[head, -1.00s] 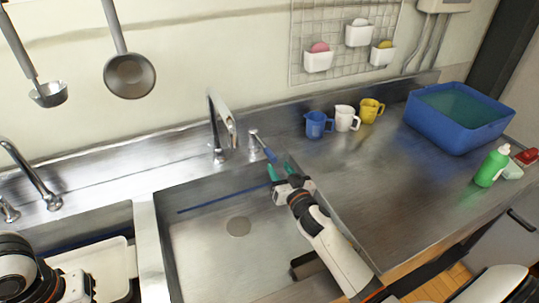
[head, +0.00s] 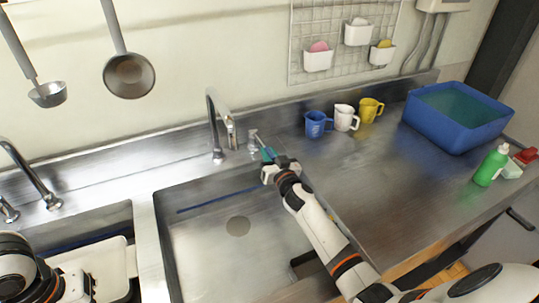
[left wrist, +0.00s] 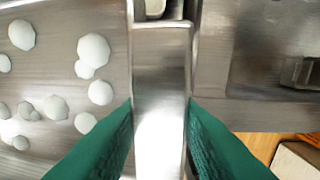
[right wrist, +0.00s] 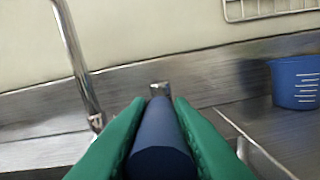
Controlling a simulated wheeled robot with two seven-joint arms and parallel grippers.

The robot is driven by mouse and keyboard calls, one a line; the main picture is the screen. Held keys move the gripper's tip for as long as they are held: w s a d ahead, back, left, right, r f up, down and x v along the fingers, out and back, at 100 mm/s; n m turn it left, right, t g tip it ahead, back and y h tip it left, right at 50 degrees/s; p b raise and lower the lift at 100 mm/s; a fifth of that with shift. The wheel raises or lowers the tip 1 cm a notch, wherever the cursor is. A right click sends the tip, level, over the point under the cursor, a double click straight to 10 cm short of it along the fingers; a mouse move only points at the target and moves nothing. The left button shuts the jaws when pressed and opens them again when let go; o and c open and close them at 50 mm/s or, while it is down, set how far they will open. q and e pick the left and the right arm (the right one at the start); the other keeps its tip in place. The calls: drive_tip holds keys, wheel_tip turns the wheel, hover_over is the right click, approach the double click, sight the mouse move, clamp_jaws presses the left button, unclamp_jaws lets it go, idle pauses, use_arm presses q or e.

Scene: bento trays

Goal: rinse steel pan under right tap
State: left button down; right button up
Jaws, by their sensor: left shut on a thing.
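The right tap (head: 213,125) is a curved chrome spout behind the right basin (head: 210,262). I see no water from it. Its lever has a dark blue grip (right wrist: 160,140), which lies between the green fingers of my right gripper (head: 268,163). I cannot tell whether the fingers press on it. My left gripper (left wrist: 160,105) is shut on a shiny steel part (left wrist: 160,75), apparently of the steel pan. White suds (left wrist: 95,50) dot the steel surface to the left of that part. The head view does not show the pan clearly.
Blue (head: 317,124), white (head: 345,118) and yellow (head: 370,110) jugs stand right of the tap. A blue tub (head: 445,128) and green bottle (head: 491,166) are farther right. A pale tray (head: 100,262) is in the left basin. The counter's middle is clear.

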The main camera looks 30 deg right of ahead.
clamp_jaws()
use_arm(q)
drive_tip(key=shift+r+p, duration=0.55)
drive_tip(key=shift+r, duration=0.05)
use_arm(e)
drive_tip(key=shift+d+r+n+y, duration=0.2)
drive_tip(key=shift+d+n+y, duration=0.1)
drive_tip(key=shift+d+y, duration=0.1)
use_arm(q)
drive_tip(key=shift+r+p, duration=0.4)
drive_tip(key=shift+r, duration=0.15)
use_arm(e)
drive_tip(key=d+n+y, duration=0.2)
drive_tip(key=y, duration=0.1)
drive_tip(key=shift+w+d+f+y, duration=0.1)
drive_tip(key=shift+d+f+y, duration=0.1)
drive_tip(key=shift+d+y, duration=0.15)
drive_tip(key=o, duration=0.6)
unclamp_jaws()
drive_tip(key=shift+o, duration=0.2)
